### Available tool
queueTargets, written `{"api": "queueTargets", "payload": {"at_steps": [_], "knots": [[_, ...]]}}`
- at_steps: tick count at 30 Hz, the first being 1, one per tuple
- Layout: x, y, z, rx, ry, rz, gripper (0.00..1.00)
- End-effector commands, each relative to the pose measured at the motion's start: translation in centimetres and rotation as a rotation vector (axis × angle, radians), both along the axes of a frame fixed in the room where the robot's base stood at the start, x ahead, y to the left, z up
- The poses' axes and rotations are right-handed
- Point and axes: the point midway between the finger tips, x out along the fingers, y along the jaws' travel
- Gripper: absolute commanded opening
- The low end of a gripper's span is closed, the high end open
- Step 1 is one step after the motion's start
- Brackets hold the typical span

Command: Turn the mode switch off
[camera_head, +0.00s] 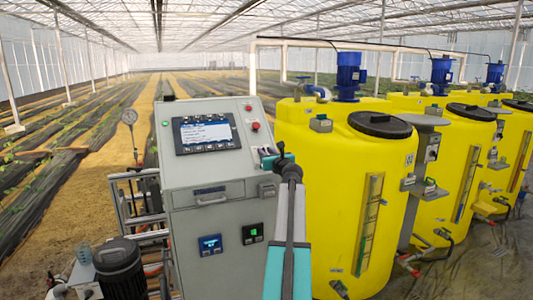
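The grey control cabinet (213,228) stands left of centre with a sloped panel on top. The panel bears a lit display (207,133), a small red button (248,108) and a larger red button (255,126). I cannot make out a mode switch for certain; part of the panel's lower right corner is hidden behind my arm's end. My gripper (271,157) is at that corner, in front of or beside the panel. Its fingers are small and dark here, so I cannot tell whether they are open or touch anything.
Several yellow tanks (328,198) with blue motors (349,77) stand close on the right. A dark pump (119,268) and pipework are at the lower left. A small blue-lit meter (210,244) and a green-lit meter (252,234) sit on the cabinet front.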

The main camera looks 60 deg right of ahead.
Motion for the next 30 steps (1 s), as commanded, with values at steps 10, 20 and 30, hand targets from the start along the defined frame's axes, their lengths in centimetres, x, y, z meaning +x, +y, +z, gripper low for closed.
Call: {"api": "queueTargets", "payload": {"at_steps": [10,20,30], "knots": [[-0.04,-0.41,-0.01,0.000,0.000,-0.001,0.00],[-0.18,-0.21,-0.26,-0.019,0.015,0.024,0.00],[-0.31,-0.58,-0.49,-0.102,0.078,0.138,0.00]]}}
